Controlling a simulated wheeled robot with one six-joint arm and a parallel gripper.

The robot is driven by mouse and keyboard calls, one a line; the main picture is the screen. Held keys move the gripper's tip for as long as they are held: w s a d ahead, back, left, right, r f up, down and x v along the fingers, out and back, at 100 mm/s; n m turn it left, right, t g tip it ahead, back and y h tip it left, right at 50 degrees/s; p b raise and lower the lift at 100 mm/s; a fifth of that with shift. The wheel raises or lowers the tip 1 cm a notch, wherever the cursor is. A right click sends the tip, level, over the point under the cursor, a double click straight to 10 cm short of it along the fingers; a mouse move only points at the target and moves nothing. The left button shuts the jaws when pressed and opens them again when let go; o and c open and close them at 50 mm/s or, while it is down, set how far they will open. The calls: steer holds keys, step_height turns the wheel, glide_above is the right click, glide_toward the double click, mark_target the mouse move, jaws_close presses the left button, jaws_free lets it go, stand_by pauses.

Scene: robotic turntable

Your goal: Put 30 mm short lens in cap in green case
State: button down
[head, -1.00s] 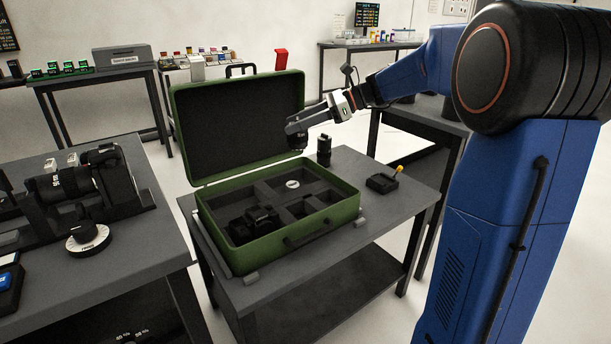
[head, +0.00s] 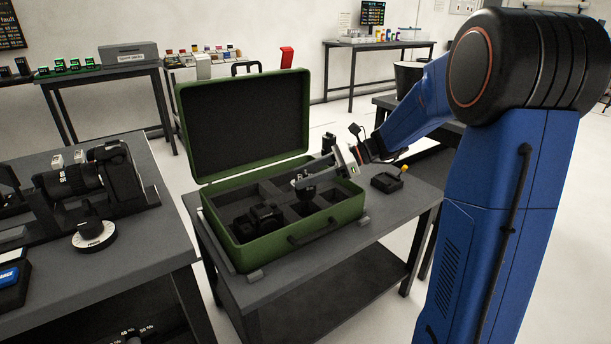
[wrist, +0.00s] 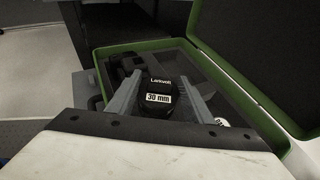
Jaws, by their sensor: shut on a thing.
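The 30 mm short lens in its cap is a short black cylinder (wrist: 158,104) labelled "30 mm" in the wrist view. My gripper (head: 303,187) is shut on it, one grey finger on each side. In the head view the lens (head: 305,193) hangs low over the open green case (head: 346,213), at the right-hand compartments; whether it touches the foam is unclear. The case, with its lid up, stands on a grey table. A black camera (head: 258,220) lies in its left front part. The compartment under the lens is partly hidden by my gripper.
A dark upright cylinder (head: 328,142) stands behind the case, and a black tray with a yellow-tipped item (head: 388,182) lies to its right. The raised lid (head: 245,130) walls off the back. A table with a large-lens camera (head: 120,175) is at left.

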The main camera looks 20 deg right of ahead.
mark_target(306, 197)
steer(key=shift+f, duration=2.7)
steer(key=shift+f, duration=1.1)
steer(key=c, duration=0.8)
jaws_free()
steer(key=v, duration=1.7)
steer(key=shift+s+d+r, duration=0.1)
steer(key=shift+r, duration=0.15)
